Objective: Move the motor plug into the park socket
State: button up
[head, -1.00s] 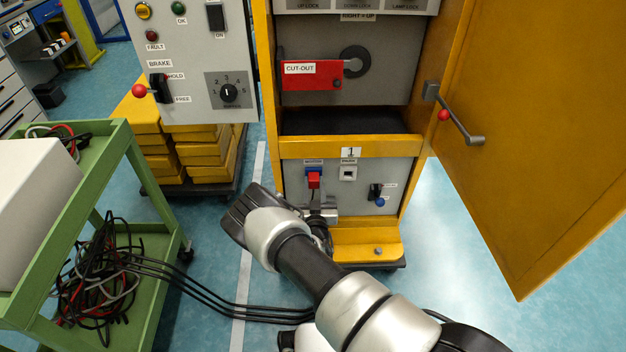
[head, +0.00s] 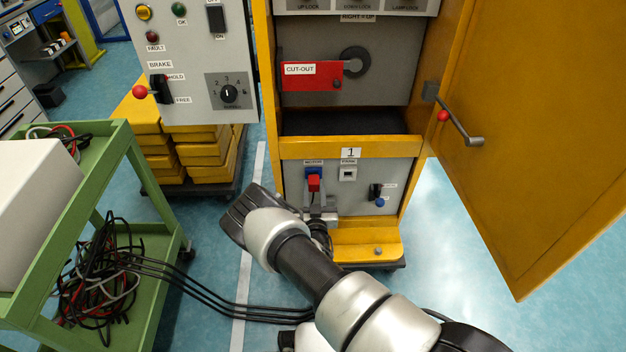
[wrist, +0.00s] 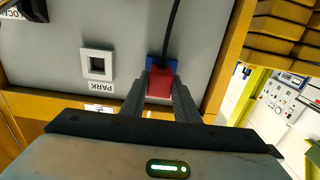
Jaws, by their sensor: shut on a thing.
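The red motor plug (head: 313,183) is at the blue motor socket (head: 313,171) on the grey lower panel, with its dark cable hanging down. I cannot tell how deep it sits. My gripper (wrist: 159,88) is shut on the plug, one finger on each side, in the wrist view. The plug (wrist: 160,84) covers most of the blue socket (wrist: 150,65) there. The park socket (head: 348,173) is pale, square and empty, just right of the motor socket in the head view. In the inverted wrist view the park socket (wrist: 97,64) is on the left, above its PARK label.
A blue-handled switch (head: 378,194) is on the panel's right. The open yellow door (head: 535,130) hangs to the right. A yellow ledge (head: 365,243) juts out below the panel. A green cart (head: 150,190) with tangled cables (head: 100,280) stands at left.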

aim_at(314, 188)
jog(key=shift+s+p, duration=0.65)
jog(key=shift+s, duration=1.4)
jog(key=w+d+p, duration=0.1)
jog(key=d, duration=1)
jog(key=shift+d+p, duration=0.25)
jog(key=shift+p, duration=0.15)
jog(key=shift+w, duration=0.15)
jog(key=shift+w+b, duration=0.65)
jog(key=shift+w, duration=0.45)
jog(key=shift+w+b, duration=0.55)
jog(key=shift+w, duration=0.3)
jog(key=shift+w+r, duration=0.1)
jog(key=shift+w, duration=0.1)
dwell(0.3)
